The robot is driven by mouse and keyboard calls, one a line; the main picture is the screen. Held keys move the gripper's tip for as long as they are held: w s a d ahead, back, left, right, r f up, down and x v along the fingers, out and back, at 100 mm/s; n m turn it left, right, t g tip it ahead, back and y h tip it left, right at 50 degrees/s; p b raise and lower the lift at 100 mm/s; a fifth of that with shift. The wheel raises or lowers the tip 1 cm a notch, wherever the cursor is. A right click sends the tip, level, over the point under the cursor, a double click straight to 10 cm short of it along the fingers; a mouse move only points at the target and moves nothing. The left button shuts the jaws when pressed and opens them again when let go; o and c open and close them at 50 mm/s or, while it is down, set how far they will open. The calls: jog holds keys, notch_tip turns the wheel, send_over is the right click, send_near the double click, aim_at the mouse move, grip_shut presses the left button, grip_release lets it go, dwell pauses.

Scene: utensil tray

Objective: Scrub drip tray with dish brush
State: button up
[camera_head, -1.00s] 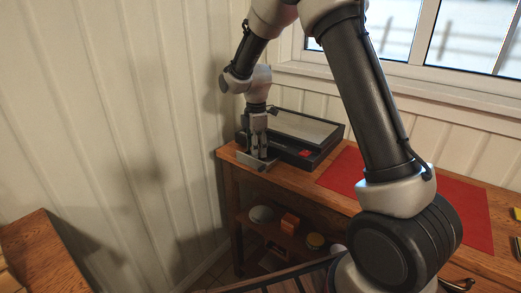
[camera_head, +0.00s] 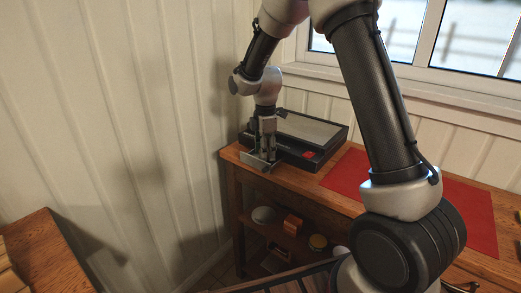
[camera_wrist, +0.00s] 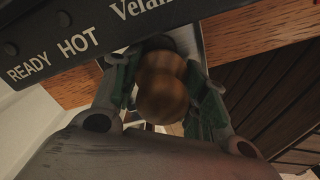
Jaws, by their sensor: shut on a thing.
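My gripper (camera_head: 266,155) is at the front left of the dark machine, low over a small grey metal tray, which looks like the drip tray (camera_head: 252,159). In the wrist view its two fingers (camera_wrist: 163,80) are shut on a rounded wooden piece, which looks like the end of the dish brush (camera_wrist: 162,84). The bristles are hidden, so I cannot tell whether they touch the tray. In the head view the brush is hard to make out.
The dark machine (camera_head: 325,153), lettered "READY" and "HOT" in the wrist view (camera_wrist: 60,48), stands on the wooden counter (camera_head: 235,152). A red mat (camera_head: 345,178) lies to its right. Several small items sit on the shelf below. The panelled wall is close on the left.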

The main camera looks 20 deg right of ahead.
jog(key=shift+s+d, duration=0.75)
jog(key=shift+d, duration=0.1)
jog(key=shift+w+a+r, duration=0.1)
jog(key=shift+w+a, duration=0.45)
jog(key=shift+w, duration=0.25)
jog(key=shift+w+a+r, duration=0.1)
jog(key=shift+w+a, duration=0.45)
jog(key=shift+w, duration=0.3)
jog(key=shift+w+a+r, duration=0.1)
jog(key=shift+w+a, duration=0.45)
jog(key=shift+w, duration=0.25)
jog(key=shift+w+r, duration=0.15)
jog(key=shift+r, duration=0.2)
notch_tip(320, 180, up, 3)
jog(key=shift+d+f, duration=0.1)
jog(key=shift+s+r, duration=0.25)
jog(key=shift+r, duration=0.8)
jog(key=shift+r, duration=0.1)
